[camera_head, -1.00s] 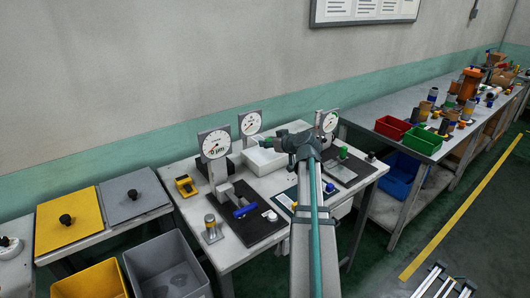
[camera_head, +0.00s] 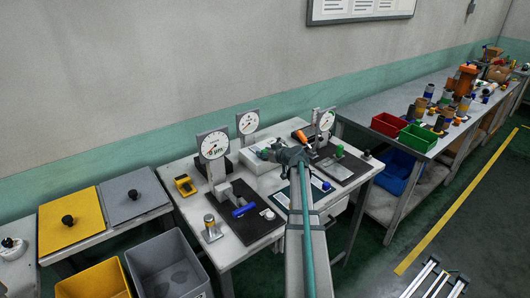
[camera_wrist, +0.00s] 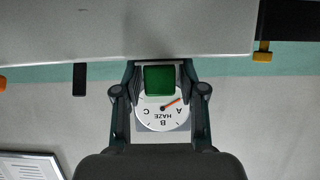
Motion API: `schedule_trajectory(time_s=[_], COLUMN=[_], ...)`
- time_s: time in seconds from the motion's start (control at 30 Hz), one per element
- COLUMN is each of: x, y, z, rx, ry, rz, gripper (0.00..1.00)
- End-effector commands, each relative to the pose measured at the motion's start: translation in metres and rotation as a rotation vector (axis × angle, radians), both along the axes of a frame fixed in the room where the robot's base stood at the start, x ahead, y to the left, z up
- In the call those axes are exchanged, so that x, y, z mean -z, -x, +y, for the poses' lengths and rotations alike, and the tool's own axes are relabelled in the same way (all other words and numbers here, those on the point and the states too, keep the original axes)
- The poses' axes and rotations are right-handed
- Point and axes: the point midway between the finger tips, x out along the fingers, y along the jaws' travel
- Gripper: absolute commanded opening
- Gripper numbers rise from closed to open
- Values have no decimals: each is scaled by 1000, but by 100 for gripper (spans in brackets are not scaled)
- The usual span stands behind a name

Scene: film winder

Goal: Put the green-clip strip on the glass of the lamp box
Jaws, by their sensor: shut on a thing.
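My gripper (camera_head: 291,156) is over the middle of the bench, at the right side of a white box (camera_head: 256,164) that appears to be the lamp box. In the wrist view my gripper (camera_wrist: 160,76) is shut on a green block (camera_wrist: 158,82), which looks like the strip's green clip. A small green spot, probably this clip, shows just beyond my gripper in the head view (camera_head: 278,146). The film of the strip cannot be made out. The box's glass is largely hidden by my arm and gripper, and contact with it cannot be told.
A dial marked HAZE (camera_wrist: 161,112) stands beyond my fingers. A left dial gauge (camera_head: 214,146) and a right dial gauge (camera_head: 326,121) flank the box. A green-topped fixture (camera_head: 339,151) stands at right. Red (camera_head: 390,125) and green (camera_head: 420,139) bins are on the farther bench.

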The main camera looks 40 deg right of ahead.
Motion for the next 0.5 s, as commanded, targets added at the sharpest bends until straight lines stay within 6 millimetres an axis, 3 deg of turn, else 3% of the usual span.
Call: schedule_trajectory(time_s=[0.47,0.5], x=[5,4], y=[0,0], z=[0,0], rx=[0,0], ry=[0,0], rz=[-1,-1], gripper=[17,44])
